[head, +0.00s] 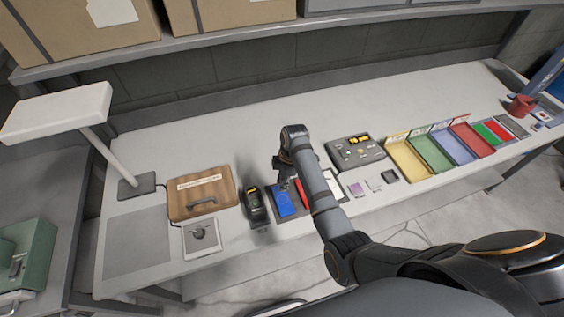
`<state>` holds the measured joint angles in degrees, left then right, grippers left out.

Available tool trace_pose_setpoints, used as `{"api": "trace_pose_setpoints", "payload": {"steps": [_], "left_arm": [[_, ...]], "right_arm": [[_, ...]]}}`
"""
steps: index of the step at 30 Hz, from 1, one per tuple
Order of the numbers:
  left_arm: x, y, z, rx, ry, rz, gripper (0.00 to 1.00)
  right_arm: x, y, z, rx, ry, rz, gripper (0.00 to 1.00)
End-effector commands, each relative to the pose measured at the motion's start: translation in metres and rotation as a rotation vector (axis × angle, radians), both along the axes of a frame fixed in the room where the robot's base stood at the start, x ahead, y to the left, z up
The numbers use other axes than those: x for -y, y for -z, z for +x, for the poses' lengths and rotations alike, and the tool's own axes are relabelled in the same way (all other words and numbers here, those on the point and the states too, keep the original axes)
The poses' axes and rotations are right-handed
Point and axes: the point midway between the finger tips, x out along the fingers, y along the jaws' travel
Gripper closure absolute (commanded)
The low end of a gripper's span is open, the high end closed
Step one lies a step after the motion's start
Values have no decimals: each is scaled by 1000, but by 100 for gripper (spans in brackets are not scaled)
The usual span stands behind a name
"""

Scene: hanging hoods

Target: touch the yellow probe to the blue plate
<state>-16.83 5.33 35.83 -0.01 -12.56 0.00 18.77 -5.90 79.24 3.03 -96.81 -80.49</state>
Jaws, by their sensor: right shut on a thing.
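The blue plate (283,204) lies on a dark mat near the front edge of the bench. My right gripper (285,182) points down just above and behind the plate. It is shut on a thin thing, which I take to be the yellow probe; my gripper and arm hide most of it. Whether its tip touches the plate cannot be told. A black handheld device with yellow marks (255,205) lies left of the plate. My left gripper is not in view.
A red tool (301,193) lies close right of the plate, partly behind my arm. A wooden case (201,192) is at left and a grey control box (355,151) at right. Coloured trays (408,161) stand farther right. The bench behind is clear.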

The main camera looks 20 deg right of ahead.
Motion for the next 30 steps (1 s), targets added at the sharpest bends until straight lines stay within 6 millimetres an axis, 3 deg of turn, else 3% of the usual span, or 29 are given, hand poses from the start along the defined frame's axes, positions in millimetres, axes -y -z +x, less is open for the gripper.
{"api": "trace_pose_setpoints", "payload": {"steps": [1,3,13,22,24,30], "left_arm": [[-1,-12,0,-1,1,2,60],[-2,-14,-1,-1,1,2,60],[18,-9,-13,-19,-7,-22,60],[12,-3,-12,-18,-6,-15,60],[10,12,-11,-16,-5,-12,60],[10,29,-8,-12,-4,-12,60]], "right_arm": [[-1,-6,-4,-1,-55,0,100],[-2,-4,-8,-1,-118,1,100],[-3,4,-10,0,-164,0,100],[-2,33,-11,-1,-163,-1,100],[-2,47,-10,1,-163,-1,100],[-2,61,-10,3,-162,-1,100]]}}
